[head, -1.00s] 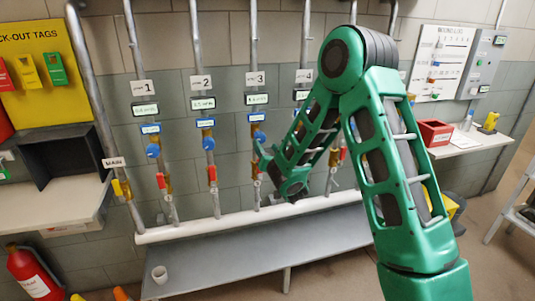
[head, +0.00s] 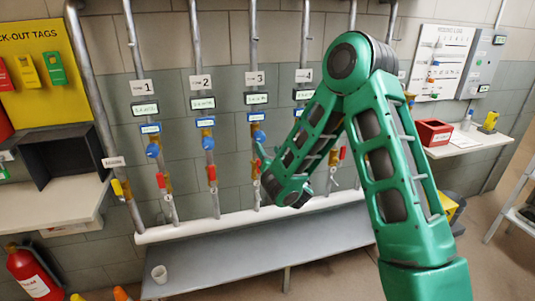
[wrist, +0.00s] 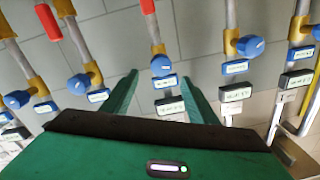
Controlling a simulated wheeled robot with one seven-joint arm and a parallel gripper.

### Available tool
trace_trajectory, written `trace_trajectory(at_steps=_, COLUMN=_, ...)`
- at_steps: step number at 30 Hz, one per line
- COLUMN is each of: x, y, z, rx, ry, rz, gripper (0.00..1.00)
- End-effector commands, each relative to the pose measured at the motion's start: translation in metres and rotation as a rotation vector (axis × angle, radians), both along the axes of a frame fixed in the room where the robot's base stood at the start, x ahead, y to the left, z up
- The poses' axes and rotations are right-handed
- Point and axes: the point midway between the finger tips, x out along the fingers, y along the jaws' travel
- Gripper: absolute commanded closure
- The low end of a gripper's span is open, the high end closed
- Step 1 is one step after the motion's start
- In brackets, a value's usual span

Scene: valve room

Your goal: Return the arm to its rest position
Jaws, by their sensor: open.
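My green arm (head: 385,150) is raised and bent at the elbow, with its forearm reaching down and left in front of the pipes. In the wrist view, my gripper (wrist: 159,75) has its two green fingers spread apart with nothing between them. In the head view, only a slim green part of the gripper (head: 262,155) shows beside pipe 3, left of the wrist. The rest is hidden behind my arm. The wrist view shows the pipes tilted, with blue round fittings (wrist: 162,66) and small displays beyond the fingers.
Pipes labelled 1 (head: 144,86) to 4 and MAIN (head: 114,162) line the wall with red and yellow handles. A red bin (head: 433,132) sits on the right shelf. A fire extinguisher (head: 33,272) stands lower left.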

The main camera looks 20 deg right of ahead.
Motion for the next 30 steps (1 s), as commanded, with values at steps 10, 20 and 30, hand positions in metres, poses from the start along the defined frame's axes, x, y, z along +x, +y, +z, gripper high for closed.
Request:
trace_trajectory(at_steps=10, x=-0.016, y=-0.078, z=0.016, rx=-0.083, ry=0.112, rz=-0.208, gripper=0.47)
trace_trajectory(at_steps=20, x=-0.113, y=-0.216, z=0.028, rx=-0.16, ry=0.487, rz=-0.559, gripper=0.47)
trace_trajectory(at_steps=30, x=-0.268, y=-0.264, z=0.021, rx=-0.085, ry=0.958, rz=-0.667, gripper=0.47)
